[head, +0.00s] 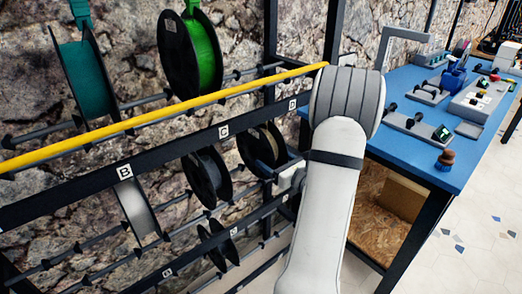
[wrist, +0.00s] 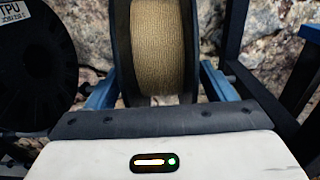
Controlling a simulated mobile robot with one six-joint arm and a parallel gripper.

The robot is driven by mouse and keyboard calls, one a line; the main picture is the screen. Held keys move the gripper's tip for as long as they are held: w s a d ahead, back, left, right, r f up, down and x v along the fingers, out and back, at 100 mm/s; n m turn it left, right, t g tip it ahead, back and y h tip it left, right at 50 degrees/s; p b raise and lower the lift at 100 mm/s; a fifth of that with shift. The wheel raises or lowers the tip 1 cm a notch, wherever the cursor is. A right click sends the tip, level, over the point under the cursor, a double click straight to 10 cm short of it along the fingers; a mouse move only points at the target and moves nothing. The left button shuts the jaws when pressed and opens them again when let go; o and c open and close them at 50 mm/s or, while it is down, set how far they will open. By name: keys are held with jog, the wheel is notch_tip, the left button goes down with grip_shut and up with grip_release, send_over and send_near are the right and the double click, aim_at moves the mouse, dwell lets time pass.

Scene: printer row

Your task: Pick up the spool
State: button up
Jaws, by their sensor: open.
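A spool with tan filament and dark flanges (wrist: 158,50) stands upright straight ahead of my gripper in the wrist view. In the head view the same spool (head: 258,147) sits on the rack beside the label D, partly hidden by my gripper. My gripper (wrist: 160,84) is open, with one blue finger to the left of the spool and one to the right. The fingers look apart from the flanges, though I cannot tell how far they reach along them. The spool's lower part is hidden behind my gripper's body.
A black spool (head: 207,177) hangs close on the left and also shows in the wrist view (wrist: 38,65). A silver spool (head: 137,207), a green spool (head: 203,52) and a teal spool (head: 86,78) are elsewhere on the rack. A yellow bar (head: 150,117) crosses above. A blue workbench (head: 415,160) stands right.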

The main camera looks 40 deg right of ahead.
jog(key=shift+w, duration=0.7)
jog(key=shift+c, duration=0.5)
jog(key=c, duration=1.5)
jog(key=shift+r, duration=0.1)
grip_shut()
